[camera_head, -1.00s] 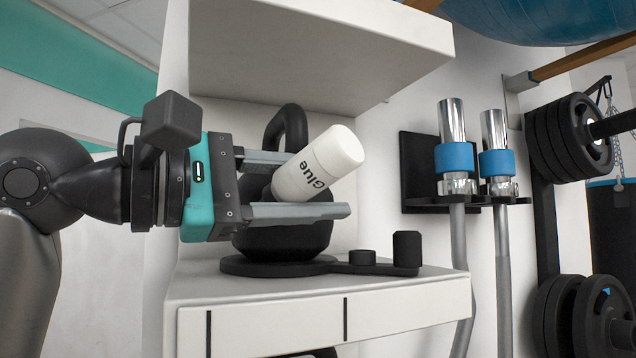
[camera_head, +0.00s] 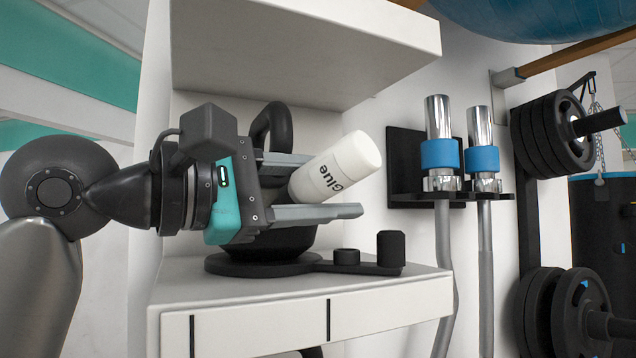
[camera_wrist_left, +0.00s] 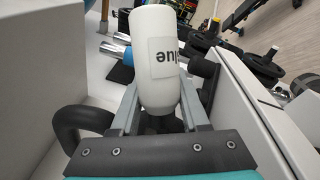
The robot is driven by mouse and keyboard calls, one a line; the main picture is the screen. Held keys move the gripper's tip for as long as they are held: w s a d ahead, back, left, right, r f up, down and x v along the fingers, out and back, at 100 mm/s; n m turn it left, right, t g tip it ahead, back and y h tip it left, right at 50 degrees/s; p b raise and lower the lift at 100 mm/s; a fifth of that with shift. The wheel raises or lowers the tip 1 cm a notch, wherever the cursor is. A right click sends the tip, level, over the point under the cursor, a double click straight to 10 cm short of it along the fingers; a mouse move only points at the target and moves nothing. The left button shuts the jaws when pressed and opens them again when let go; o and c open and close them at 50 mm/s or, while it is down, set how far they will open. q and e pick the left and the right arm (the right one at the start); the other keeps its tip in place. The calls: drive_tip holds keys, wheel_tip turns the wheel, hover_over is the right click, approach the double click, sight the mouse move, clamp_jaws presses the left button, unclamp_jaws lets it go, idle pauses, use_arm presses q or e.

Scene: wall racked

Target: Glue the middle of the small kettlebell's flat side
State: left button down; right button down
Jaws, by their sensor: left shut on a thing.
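My left gripper (camera_head: 311,186) is shut on a white glue bottle (camera_head: 346,163) with a "Glue" label, tilted up to the right. In the left wrist view the glue bottle (camera_wrist_left: 156,60) sits between the fingers. The black kettlebell (camera_head: 272,240) stands upright on a dark round base on the white shelf, behind my gripper. Its handle rises above the gripper, and much of its body is hidden by it. In the left wrist view the kettlebell's handle (camera_wrist_left: 78,125) shows at the left. I cannot make out its flat side. My right gripper is not in view.
A black holder with small cups (camera_head: 390,250) extends right from the kettlebell's base. The white shelf (camera_head: 400,281) has an upper shelf (camera_head: 300,55) overhead. Barbells with blue collars (camera_head: 440,153) and weight plates (camera_head: 545,140) stand at the right.

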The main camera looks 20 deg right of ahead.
use_arm(q)
drive_tip(key=shift+s+p+x, duration=0.2)
drive_tip(key=shift+p+x, duration=0.45)
drive_tip(key=shift+x, duration=0.85)
drive_tip(key=shift+p+x, duration=0.4)
drive_tip(key=shift+x, duration=0.35)
drive_tip(key=shift+d, duration=0.25)
drive_tip(key=shift+p, duration=0.35)
drive_tip(key=shift+w, duration=0.15)
drive_tip(key=shift+w+a+f+p, duration=0.15)
drive_tip(key=shift+a+p, duration=0.1)
drive_tip(key=shift+p, duration=0.1)
